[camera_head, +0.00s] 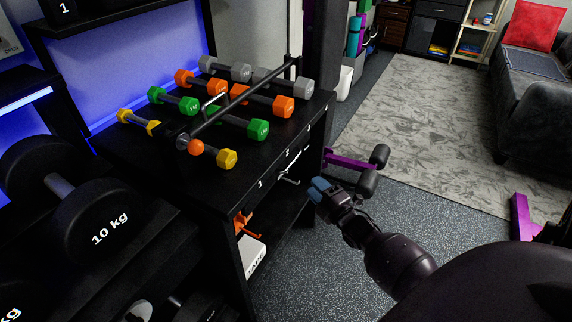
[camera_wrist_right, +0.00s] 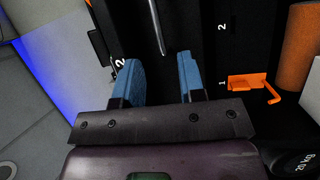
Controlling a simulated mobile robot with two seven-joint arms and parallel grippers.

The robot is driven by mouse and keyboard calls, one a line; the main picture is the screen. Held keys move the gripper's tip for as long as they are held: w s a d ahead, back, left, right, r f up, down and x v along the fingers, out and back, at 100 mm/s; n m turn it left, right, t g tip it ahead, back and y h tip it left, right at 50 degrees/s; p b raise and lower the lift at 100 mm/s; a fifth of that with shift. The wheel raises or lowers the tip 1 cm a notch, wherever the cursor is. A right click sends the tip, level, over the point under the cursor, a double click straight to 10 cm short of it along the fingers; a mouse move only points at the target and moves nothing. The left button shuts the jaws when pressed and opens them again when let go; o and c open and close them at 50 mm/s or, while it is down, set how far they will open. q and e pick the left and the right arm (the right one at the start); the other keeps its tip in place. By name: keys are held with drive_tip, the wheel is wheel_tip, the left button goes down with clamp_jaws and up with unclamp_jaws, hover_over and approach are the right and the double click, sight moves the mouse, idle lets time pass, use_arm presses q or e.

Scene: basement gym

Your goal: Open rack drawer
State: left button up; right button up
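The black rack (camera_head: 185,185) stands left of centre in the head view, with drawer fronts along its right side marked with white numbers. A thin metal handle (camera_head: 289,181) sticks out from the drawer front (camera_head: 272,190). In the wrist view a metal bar handle (camera_wrist_right: 157,25) lies beyond the fingertips, roughly between them in the picture. My right gripper (camera_head: 319,190) has blue fingertips and is just right of the drawer front. In the wrist view the right gripper (camera_wrist_right: 158,75) is open, with nothing between its fingers. The drawer looks closed. My left gripper is not in view.
An orange hook (camera_wrist_right: 252,86) is on the rack below. A purple stand with black rollers (camera_head: 350,163) is behind my gripper. Speckled floor (camera_head: 300,260) is clear beside the rack.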

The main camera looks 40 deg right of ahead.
sight(293, 159)
drive_tip(key=shift+w+d+r+b, duration=0.1)
drive_tip(key=shift+w+r+b, duration=0.25)
drive_tip(key=shift+w, duration=1.55)
drive_tip(key=shift+w+d+r+b, duration=0.1)
drive_tip(key=shift+w+r+b, duration=0.2)
drive_tip(key=shift+w, duration=1.6)
drive_tip(key=shift+w+d+r+b, duration=0.1)
drive_tip(key=shift+w+r+b, duration=0.25)
drive_tip(key=shift+w, duration=1.55)
clamp_jaws()
